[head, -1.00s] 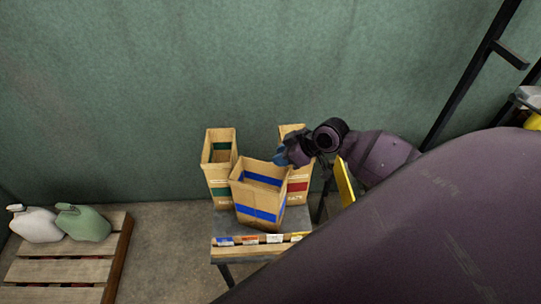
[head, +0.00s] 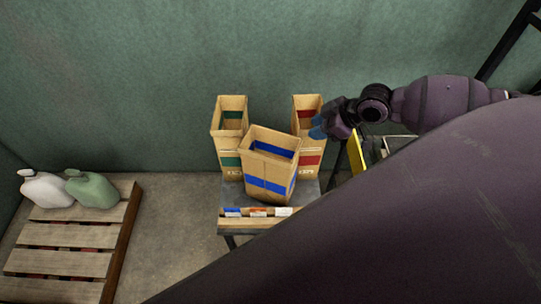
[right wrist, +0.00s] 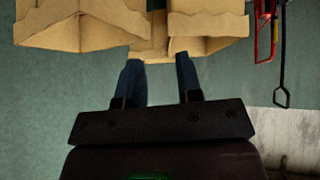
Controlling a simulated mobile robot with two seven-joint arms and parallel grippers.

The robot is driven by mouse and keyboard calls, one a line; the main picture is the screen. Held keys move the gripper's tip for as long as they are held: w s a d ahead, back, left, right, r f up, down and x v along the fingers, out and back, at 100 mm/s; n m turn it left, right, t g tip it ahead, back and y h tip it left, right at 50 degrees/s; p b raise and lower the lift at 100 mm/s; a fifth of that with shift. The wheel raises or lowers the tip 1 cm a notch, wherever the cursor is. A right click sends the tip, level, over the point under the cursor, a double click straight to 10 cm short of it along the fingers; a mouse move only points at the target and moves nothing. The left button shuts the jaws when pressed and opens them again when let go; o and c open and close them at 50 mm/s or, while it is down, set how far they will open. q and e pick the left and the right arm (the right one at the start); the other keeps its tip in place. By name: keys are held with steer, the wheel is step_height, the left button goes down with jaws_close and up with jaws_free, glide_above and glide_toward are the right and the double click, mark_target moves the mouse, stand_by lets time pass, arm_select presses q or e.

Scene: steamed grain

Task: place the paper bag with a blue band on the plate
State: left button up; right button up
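The paper bag with a blue band (head: 268,165) stands slightly tilted, its mouth open, on a small grey table (head: 235,196). My right gripper (head: 318,127) is to the right of it, apart from it and beside the red-banded bag (head: 307,150). In the right wrist view, the two blue fingers of this gripper (right wrist: 159,78) are spread with nothing held between them. Brown paper bag rims (right wrist: 208,24) show beyond the fingertips; their bands cannot be seen there. I cannot make out a plate. My left gripper is out of view.
A green-banded bag (head: 229,140) stands behind left of the blue-banded one. Small labels (head: 258,212) line the table's front. A yellow panel (head: 358,155) is under my right forearm. A wooden pallet (head: 72,235) with jugs (head: 92,190) is at left. My purple arm hides the lower right.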

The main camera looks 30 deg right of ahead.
steer(key=shift+m+t+y, duration=0.7)
steer(key=shift+m+t, duration=0.2)
steer(key=shift+a+r+x, duration=0.2)
steer(key=shift+a+x, duration=0.05)
steer(key=shift+x, duration=1.6)
steer(key=shift+a+r+x, duration=0.25)
steer(key=shift+a+x, duration=0.05)
steer(key=shift+x, duration=1.55)
steer(key=shift+a+r+x, duration=0.2)
steer(key=shift+a+x, duration=0.05)
steer(key=shift+x, duration=1.55)
jaws_close()
